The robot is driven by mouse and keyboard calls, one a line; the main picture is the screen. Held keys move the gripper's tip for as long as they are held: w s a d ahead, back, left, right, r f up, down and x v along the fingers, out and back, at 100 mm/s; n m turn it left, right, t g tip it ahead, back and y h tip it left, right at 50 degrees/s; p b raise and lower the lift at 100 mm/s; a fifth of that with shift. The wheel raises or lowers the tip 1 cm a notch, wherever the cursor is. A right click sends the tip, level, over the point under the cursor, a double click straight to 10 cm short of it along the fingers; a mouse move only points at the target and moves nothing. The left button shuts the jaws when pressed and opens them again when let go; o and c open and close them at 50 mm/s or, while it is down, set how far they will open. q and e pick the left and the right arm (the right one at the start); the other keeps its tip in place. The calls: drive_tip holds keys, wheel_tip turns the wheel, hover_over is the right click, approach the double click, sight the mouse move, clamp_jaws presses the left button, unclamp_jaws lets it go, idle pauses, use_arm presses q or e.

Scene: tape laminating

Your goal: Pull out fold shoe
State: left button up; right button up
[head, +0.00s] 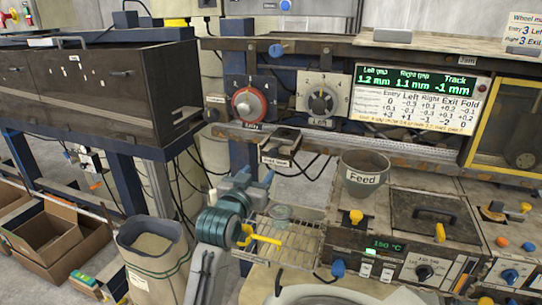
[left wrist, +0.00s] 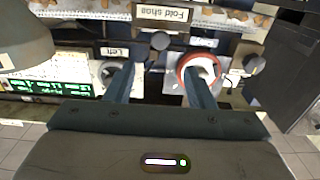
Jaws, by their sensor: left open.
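The fold shoe (head: 284,143) is a small dark block under the front edge of the machine's upper shelf. Its "Fold shoe" label also shows, upside down, in the left wrist view (left wrist: 163,14), with a dark round knob (left wrist: 160,40) beside it. My left gripper (head: 257,178) is below and left of the fold shoe in the head view, apart from it. In the left wrist view the gripper (left wrist: 158,68) is open and empty, its two blue fingers spread, with the knob beyond and between the tips. My right gripper is not in view.
The red-ringed dial (head: 249,104) and the "Left" dial (head: 320,100) are above the gripper. The Feed bucket (head: 363,174) stands to the right. A wire rack (head: 292,240) lies below, with a yellow handle (head: 262,238). Dark cables hang behind the fold shoe.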

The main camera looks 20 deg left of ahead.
sight(273, 153)
use_arm(q)
drive_tip(key=w+p, duration=0.3)
drive_tip(key=w, duration=0.7)
drive_tip(key=shift+w+d, duration=0.15)
drive_tip(key=shift+d, duration=0.05)
clamp_jaws()
